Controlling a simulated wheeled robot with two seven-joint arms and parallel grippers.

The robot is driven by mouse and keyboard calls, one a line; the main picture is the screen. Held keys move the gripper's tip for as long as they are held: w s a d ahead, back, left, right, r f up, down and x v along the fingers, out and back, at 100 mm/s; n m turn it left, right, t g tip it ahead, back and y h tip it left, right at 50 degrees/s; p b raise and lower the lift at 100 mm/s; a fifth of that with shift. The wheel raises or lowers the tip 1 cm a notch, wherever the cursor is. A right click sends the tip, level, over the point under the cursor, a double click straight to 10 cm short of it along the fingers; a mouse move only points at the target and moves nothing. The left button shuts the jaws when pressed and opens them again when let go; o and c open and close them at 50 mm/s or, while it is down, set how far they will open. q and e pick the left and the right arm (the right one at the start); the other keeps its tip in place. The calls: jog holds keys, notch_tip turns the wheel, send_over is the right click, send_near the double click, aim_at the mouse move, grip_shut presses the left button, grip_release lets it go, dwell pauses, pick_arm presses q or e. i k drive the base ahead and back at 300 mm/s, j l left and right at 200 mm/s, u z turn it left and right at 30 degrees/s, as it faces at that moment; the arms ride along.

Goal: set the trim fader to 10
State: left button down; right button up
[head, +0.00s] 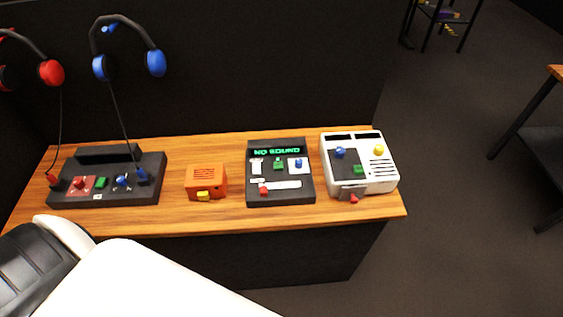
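A black panel (253,146) with a green lit display (276,152) reading "NO SOUND" lies on the wooden bench. Neither of my grippers is in view.
An orange box (207,178) stands left of the panel and a white device (378,180) right of it. A black console (150,165) lies at the left, wired to red (50,72) and blue headphones (156,63). The wooden bench (230,215) has a clear front strip.

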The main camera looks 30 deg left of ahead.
aim_at(263, 189)
jog(key=u, duration=1)
